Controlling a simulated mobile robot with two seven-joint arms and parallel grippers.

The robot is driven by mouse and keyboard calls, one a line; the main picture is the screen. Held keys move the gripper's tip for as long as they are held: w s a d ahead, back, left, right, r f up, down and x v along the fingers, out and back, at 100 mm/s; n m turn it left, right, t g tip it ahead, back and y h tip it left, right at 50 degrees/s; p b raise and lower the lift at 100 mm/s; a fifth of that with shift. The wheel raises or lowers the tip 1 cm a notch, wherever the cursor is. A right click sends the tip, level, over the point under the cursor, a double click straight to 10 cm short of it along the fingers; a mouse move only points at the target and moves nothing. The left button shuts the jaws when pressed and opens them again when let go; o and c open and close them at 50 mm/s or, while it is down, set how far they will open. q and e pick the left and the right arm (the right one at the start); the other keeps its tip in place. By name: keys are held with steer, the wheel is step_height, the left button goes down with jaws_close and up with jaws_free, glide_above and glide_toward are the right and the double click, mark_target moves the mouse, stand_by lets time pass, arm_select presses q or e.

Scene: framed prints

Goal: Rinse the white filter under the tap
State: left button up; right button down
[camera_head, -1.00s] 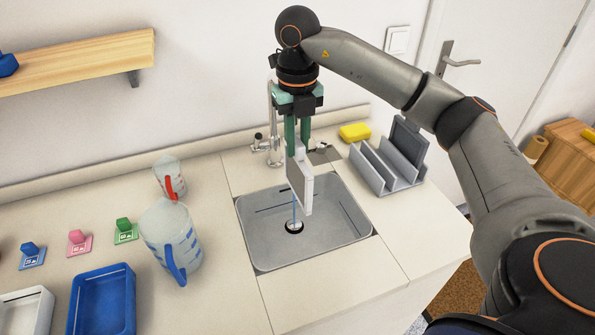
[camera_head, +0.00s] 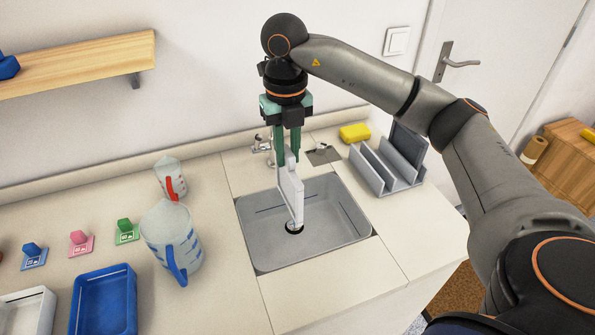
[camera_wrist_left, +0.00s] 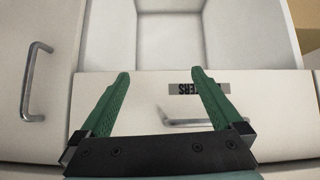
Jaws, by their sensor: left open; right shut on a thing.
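The white filter (camera_head: 290,193) is a flat white panel, held upright over the sink (camera_head: 254,257) in the head view. My right gripper (camera_head: 288,160) points down and is shut on the filter's top. The filter's lower edge hangs within the basin, near the dark drain (camera_head: 294,227). The tap (camera_head: 262,145) stands behind the sink, partly hidden by my gripper; I see no water stream now. My left gripper (camera_wrist_left: 160,95) shows only in the left wrist view, open and empty, in front of a white drawer front (camera_wrist_left: 143,115).
A grey slotted rack (camera_head: 385,172) and a yellow sponge (camera_head: 355,132) stand right of the sink. Two measuring jugs (camera_head: 160,225) stand to the left, with a blue tray (camera_head: 103,300) nearer the front. The counter before the sink is clear.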

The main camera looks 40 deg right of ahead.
steer(key=shift+w+a+p, duration=0.15)
steer(key=shift+a+p, duration=0.3)
steer(key=shift+a, duration=2.1)
